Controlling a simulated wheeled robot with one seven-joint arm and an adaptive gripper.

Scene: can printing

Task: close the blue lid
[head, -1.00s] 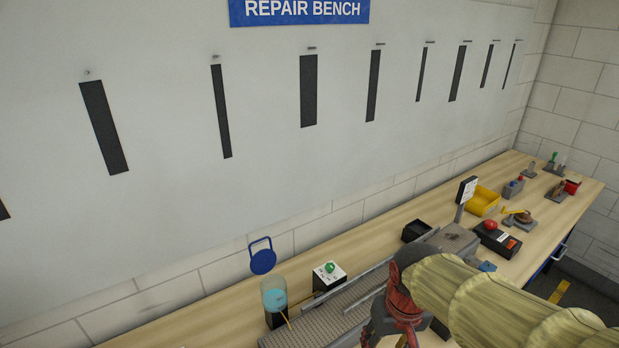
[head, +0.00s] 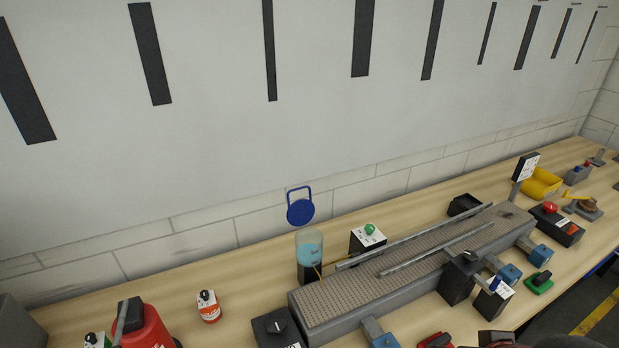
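The blue lid (head: 300,210) is a round disc with a loop handle. It stands raised, near upright, above and behind a clear cup (head: 310,252). The cup holds light-blue liquid and sits on a dark base (head: 310,273) at the left end of the conveyor. The cup's top is uncovered. Any hinge joining lid and cup is too small to make out. My gripper cannot be made out in the head view; only dark shapes cut by the bottom right edge show there.
A grey conveyor (head: 335,308) with metal rails (head: 415,237) runs right of the cup. A white-topped box with a green button (head: 369,237) stands close beside the cup. An orange-white bottle (head: 208,305) and a red container (head: 142,328) stand left. The bench between bottle and cup is clear.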

